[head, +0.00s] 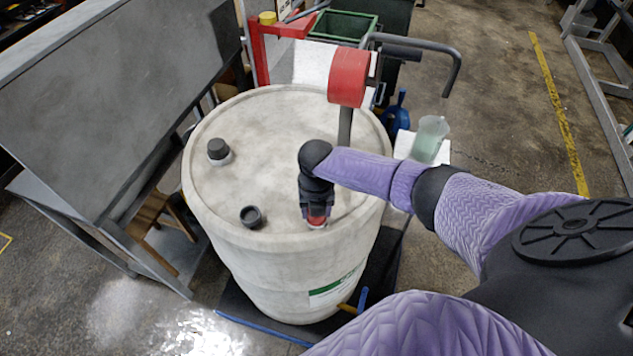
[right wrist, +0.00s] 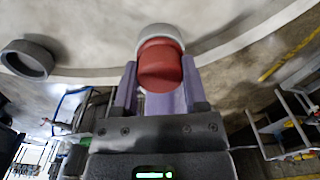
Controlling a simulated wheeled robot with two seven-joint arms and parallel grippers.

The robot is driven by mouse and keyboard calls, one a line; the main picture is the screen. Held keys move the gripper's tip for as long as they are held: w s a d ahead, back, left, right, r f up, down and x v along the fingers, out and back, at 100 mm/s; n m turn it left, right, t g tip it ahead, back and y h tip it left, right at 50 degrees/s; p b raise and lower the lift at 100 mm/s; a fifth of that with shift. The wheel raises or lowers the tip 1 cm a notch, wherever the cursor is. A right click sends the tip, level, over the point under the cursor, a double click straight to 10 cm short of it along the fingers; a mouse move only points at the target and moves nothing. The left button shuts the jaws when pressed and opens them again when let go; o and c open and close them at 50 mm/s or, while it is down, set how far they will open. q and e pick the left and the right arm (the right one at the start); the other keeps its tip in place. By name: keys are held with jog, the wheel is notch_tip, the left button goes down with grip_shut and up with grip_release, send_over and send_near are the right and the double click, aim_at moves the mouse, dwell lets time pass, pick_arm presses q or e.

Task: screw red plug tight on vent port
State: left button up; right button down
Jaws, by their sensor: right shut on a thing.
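The red plug (head: 317,220) is on top of the pale drum (head: 285,265), near its front right rim. In the right wrist view the red plug (right wrist: 160,66) sits at a white ring-shaped port (right wrist: 160,32), which shows around its far side. I cannot tell how deep the plug is seated. My right gripper (head: 317,213) points down over the plug and is shut on it. In the right wrist view its fingers (right wrist: 160,84) lie on both sides of the plug. My left gripper is not in view.
A black cap (head: 218,150) and an open dark ring fitting (head: 251,216) stand on the drum lid. A red cylinder on a post (head: 348,78) rises at the back right rim. A grey panel (head: 120,90) leans close on the left. A translucent jug (head: 430,138) stands behind my right arm.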

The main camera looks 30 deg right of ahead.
jog(key=shift+r+m+p, duration=0.15)
jog(key=shift+m+p, duration=0.3)
jog(key=shift+m, duration=1.35)
jog(key=shift+m+p, duration=0.3)
jog(key=shift+m, duration=0.5)
jog(key=m+p, duration=0.1)
jog(key=m, duration=0.1)
jog(key=shift+m, duration=1.2)
jog(key=shift+f+m, duration=0.2)
jog(key=shift+m, duration=0.1)
